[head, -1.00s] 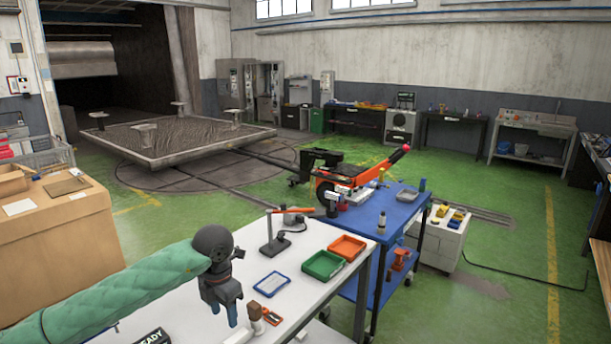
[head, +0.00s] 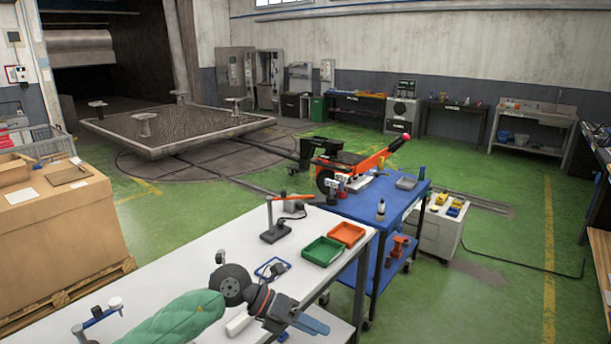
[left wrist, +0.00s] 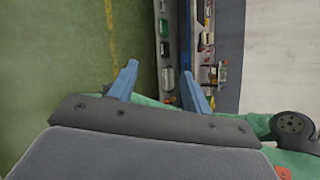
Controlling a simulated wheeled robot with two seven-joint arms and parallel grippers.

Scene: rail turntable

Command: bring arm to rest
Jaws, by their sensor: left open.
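My left arm, in a green padded sleeve (head: 180,318), comes in low over the white table in the head view. My left gripper (head: 308,322) points right, near the table's front right corner, with its blue fingers seen nearly side-on. In the left wrist view the two blue fingers (left wrist: 157,72) stand apart with nothing between them, so the gripper is open and empty. My right gripper is in neither view.
The white table (head: 180,262) holds a stand (head: 275,220), a green tray (head: 323,251) and an orange tray (head: 346,234). A blue cart (head: 372,205) stands beyond its right end. A cardboard box (head: 55,235) is at left. Green floor lies open at right.

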